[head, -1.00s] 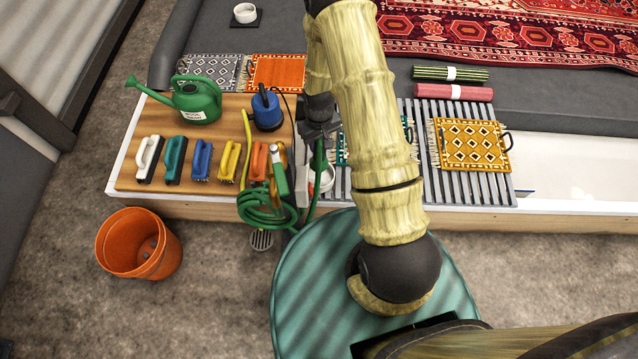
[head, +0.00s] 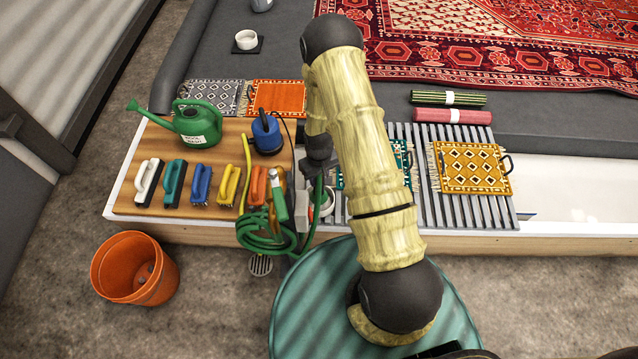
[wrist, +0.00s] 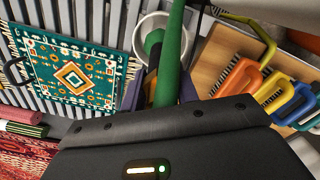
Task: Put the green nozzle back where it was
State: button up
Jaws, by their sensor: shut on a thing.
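The green nozzle (wrist: 172,55) is a long green tube between my gripper's jaws in the wrist view; in the head view its green length (head: 318,192) hangs below the jaws, close to the green hose coil. My gripper (head: 318,172) is shut on it above the front edge of the bench, between the brush board and the slatted rack. In the wrist view, dark fingertips (wrist: 168,88) flank the tube. A white ring-shaped cup (wrist: 151,27) shows beside and partly behind the tube; it also shows in the head view (head: 327,205). Whether they touch is unclear.
The wooden board (head: 150,205) at left holds several brushes, a green watering can (head: 195,122) and a blue pump-like item (head: 267,133). The hose coil (head: 262,238) hangs at the edge. A teal mat (wrist: 75,75) lies on the slats. An orange bucket (head: 135,268) stands on the floor.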

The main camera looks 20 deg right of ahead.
aim_at(319, 184)
jog(key=shift+f+b, duration=0.35)
jog(key=shift+f, duration=1.5)
jog(key=shift+f, duration=0.15)
jog(key=o, duration=1)
notch_tip(319, 184, up, 12)
jog(key=shift+r+p, duration=0.15)
jog(key=shift+p, duration=0.9)
